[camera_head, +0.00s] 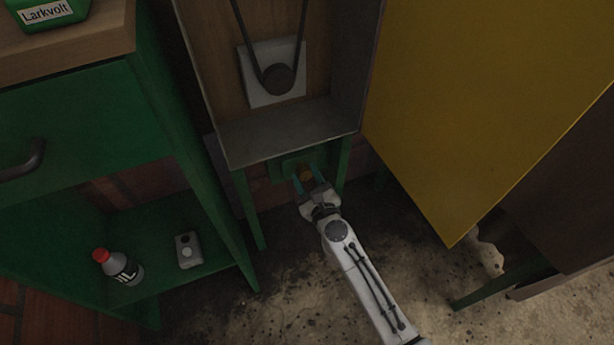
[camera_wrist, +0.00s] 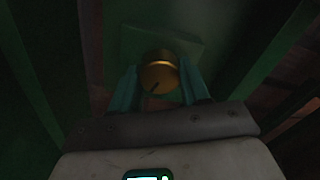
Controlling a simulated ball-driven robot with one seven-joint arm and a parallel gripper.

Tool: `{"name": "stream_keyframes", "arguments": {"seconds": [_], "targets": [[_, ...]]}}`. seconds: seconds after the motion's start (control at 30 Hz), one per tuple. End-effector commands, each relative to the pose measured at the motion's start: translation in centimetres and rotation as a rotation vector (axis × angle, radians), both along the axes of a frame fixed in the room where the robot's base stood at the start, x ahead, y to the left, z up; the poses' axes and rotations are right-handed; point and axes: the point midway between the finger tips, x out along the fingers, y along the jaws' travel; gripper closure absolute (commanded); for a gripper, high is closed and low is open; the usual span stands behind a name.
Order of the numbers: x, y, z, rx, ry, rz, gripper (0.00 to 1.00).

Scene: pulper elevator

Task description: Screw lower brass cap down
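The lower brass cap (camera_wrist: 160,74) is a round, gold-coloured knob with a dark mark on its face, in front of a green plate (camera_wrist: 165,42). In the head view the cap (camera_head: 305,173) shows small and dim below the grey housing. My gripper (camera_head: 308,178) reaches up to it from below. In the wrist view my gripper's (camera_wrist: 160,80) two teal fingers stand apart, one on each side of the cap, with little or no gap. I cannot tell whether they press on it. The dim light hides the contact.
The grey housing (camera_head: 290,132) with a belt pulley (camera_head: 278,79) hangs above, on green legs. A yellow panel (camera_head: 480,90) is at the right. A green cabinet (camera_head: 85,120) at the left holds an oil bottle (camera_head: 120,268) and a small grey device (camera_head: 188,250). Open floor lies below.

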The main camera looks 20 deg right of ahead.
Motion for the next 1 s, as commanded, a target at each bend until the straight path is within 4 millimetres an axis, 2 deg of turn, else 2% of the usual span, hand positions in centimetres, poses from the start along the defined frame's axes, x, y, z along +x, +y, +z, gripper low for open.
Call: {"name": "stream_keyframes", "arguments": {"seconds": [0.03, 0.23, 0.57, 0.67, 1.0], "targets": [[-0.1, 0.0, -0.1, 0.000, 0.002, 0.001, 0.49], [0.0, 0.0, 0.0, 0.000, 0.000, 0.000, 0.30], [-0.5, 0.0, 0.0, -0.001, 0.000, 0.000, 0.30], [-1.7, 0.0, 0.0, -0.001, 0.001, 0.001, 0.30], [-7.9, 0.2, 0.0, -0.002, 0.003, 0.001, 0.30]]}}
